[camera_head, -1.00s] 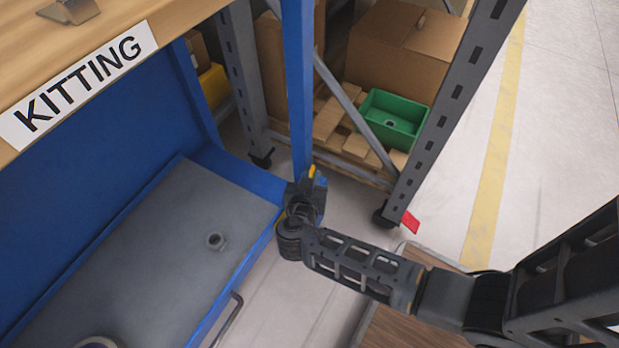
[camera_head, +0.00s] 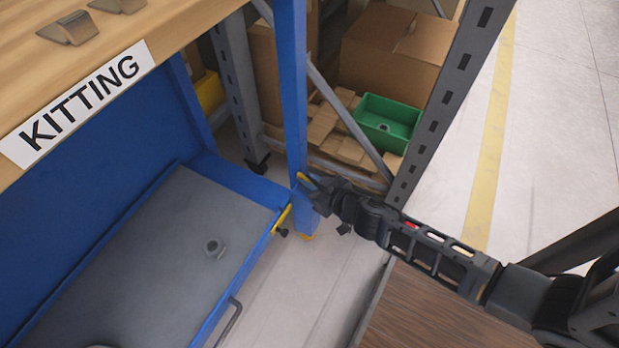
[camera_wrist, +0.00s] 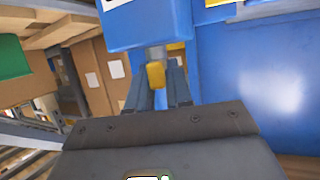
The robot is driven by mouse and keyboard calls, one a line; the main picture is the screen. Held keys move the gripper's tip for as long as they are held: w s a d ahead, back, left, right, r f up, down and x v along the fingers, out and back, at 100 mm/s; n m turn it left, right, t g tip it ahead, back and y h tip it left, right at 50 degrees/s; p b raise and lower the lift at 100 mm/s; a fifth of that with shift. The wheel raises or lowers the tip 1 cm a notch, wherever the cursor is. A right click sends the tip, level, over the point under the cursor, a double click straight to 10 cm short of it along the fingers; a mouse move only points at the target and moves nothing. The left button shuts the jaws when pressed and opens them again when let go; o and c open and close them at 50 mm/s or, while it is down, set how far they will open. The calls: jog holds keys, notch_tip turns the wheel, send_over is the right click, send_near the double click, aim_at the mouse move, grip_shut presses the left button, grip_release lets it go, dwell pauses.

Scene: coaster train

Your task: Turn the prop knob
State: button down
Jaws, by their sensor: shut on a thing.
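The prop knob (camera_wrist: 156,75) is a small yellow piece on a short grey stem, on the underside of a blue part in the wrist view. My gripper (camera_wrist: 158,96) has its two dark fingers on either side of this knob and is shut on it. In the head view my gripper (camera_head: 308,183) reaches in from the right to the blue post (camera_head: 290,90). The knob is mostly hidden there by the fingers.
A yellow bar (camera_head: 282,219) with a small dark knob sits at the grey drawer's (camera_head: 150,270) right edge. A metal rack upright (camera_head: 445,95), a green bin (camera_head: 390,122) and cardboard boxes (camera_head: 400,45) stand behind.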

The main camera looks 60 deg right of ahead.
jog(key=shift+r+n+y+p, duration=0.15)
jog(key=shift+n+y+p, duration=0.85)
jog(key=shift+y+p, duration=0.25)
jog(key=shift+d, duration=0.1)
jog(key=shift+d+f+n+y+p, duration=0.1)
jog(key=shift+f+n+y+p, duration=0.1)
jog(key=shift+n+y+p, duration=0.35)
jog(key=c, duration=1.1)
grip_release()
jog(key=shift+t, duration=0.3)
jog(key=shift+p+v, duration=1.05)
jog(key=shift+v, duration=2.85)
